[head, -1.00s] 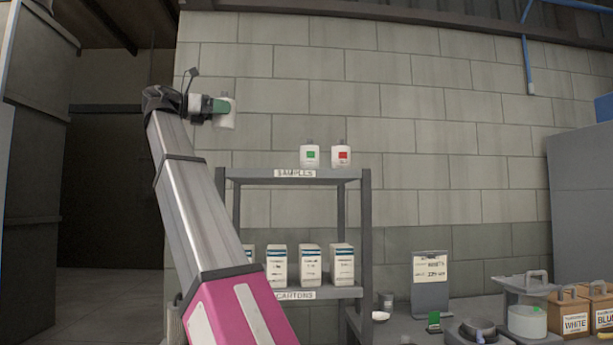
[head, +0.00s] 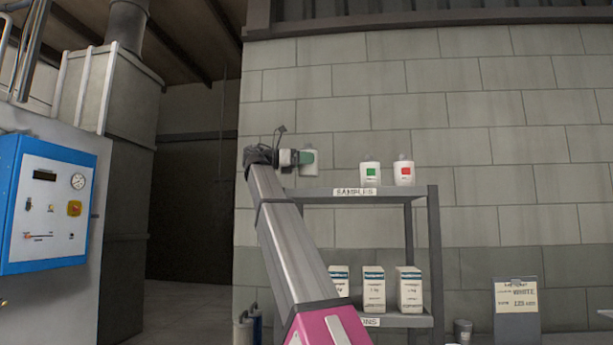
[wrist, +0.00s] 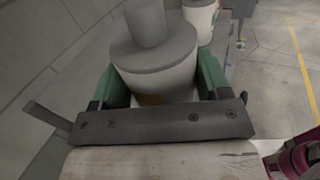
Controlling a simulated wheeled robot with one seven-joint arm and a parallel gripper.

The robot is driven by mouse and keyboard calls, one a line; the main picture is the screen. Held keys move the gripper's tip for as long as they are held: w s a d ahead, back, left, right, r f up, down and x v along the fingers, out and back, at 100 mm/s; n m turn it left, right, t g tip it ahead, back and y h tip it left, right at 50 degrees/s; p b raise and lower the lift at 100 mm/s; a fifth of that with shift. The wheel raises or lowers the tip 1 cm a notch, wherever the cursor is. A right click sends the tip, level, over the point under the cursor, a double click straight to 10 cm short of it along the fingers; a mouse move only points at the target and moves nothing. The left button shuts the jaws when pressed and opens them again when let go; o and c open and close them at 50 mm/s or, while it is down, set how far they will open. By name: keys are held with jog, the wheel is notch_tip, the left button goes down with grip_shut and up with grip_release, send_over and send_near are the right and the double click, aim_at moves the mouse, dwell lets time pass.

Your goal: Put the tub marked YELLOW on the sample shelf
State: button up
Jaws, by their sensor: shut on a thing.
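My gripper (head: 308,158) is shut on a white tub (head: 310,171), which looks upright near the left end of the top shelf. In the wrist view, the tub (wrist: 165,78) has a grey lid and neck and sits between the green fingers of my gripper (wrist: 165,85). A small yellowish patch shows low on it; any word is hidden. The sample shelf (head: 405,191), labelled SAMPLES, holds a tub with a green label (head: 370,174) and one with a red label (head: 404,172). The held tub's base appears slightly above the shelf board; I cannot tell its depth or any contact.
White cartons (head: 374,290) stand on the lower shelf. A block wall (head: 480,130) rises behind. A blue control panel (head: 45,205) is at the left. The top board's left end looks clear of tubs.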

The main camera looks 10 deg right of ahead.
aim_at(305, 175)
jog(key=shift+w+d+f, duration=0.15)
jog(key=shift+w+f, duration=0.15)
jog(key=shift+w, duration=0.05)
jog(key=shift+f, duration=1.9)
jog(key=shift+f, duration=0.1)
jog(key=o, duration=0.8)
jog(key=shift+c, duration=0.2)
jog(key=s+a, duration=0.1)
jog(key=a, duration=1.1)
